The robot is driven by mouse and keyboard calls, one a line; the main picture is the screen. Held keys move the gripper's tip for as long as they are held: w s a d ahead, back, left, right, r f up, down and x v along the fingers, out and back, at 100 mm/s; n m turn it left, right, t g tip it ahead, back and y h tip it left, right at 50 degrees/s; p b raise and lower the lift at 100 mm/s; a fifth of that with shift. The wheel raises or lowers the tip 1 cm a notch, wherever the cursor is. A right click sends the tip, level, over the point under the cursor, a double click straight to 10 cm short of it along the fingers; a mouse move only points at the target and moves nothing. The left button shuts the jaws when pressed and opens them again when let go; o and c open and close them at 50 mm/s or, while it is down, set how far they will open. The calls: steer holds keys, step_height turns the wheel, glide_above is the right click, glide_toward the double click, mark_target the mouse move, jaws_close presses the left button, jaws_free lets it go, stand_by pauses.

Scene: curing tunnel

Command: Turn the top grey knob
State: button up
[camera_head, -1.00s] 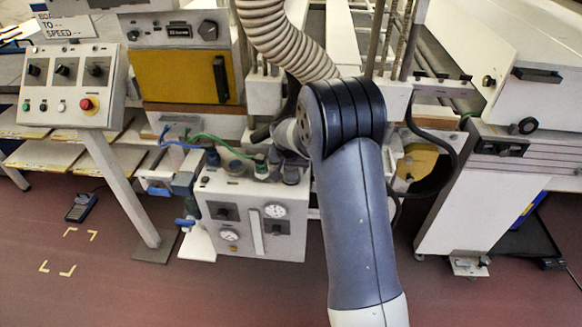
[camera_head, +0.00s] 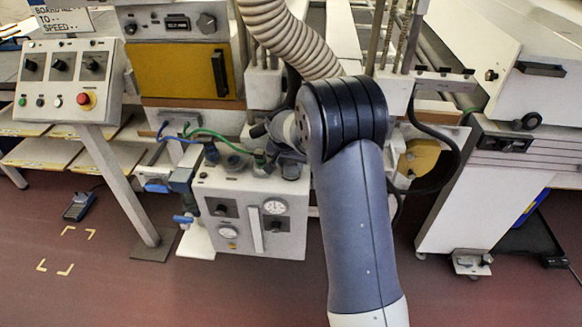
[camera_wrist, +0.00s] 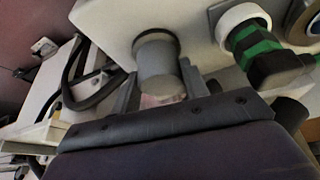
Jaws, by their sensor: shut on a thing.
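The grey knob (camera_wrist: 157,56) is a short round cylinder standing out from a pale panel in the wrist view. My gripper (camera_wrist: 160,74) has one finger on each side of it and is shut on it. The knob's end points toward my gripper's palm. In the head view my arm and wrist cover the gripper and much of the knob's spot, on top of the white box (camera_head: 283,243) with gauges. A black and green connector (camera_wrist: 258,50) sits to the right of the knob in the wrist view.
A green hose (camera_head: 209,134) and a blue hose (camera_head: 170,137) run close to the left of my wrist. A ribbed duct (camera_head: 283,38) hangs above. A control panel (camera_head: 66,84) with a red button stands at left, a white cabinet (camera_head: 475,205) at right.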

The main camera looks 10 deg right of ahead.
steer(key=shift+m, duration=0.4)
steer(key=o, duration=1)
steer(key=shift+c, duration=0.2)
steer(key=v, duration=1)
steer(key=shift+a+r+b, duration=0.2)
steer(key=shift+r+b, duration=0.15)
steer(key=shift+r, duration=0.05)
steer(key=shift+f, duration=0.15)
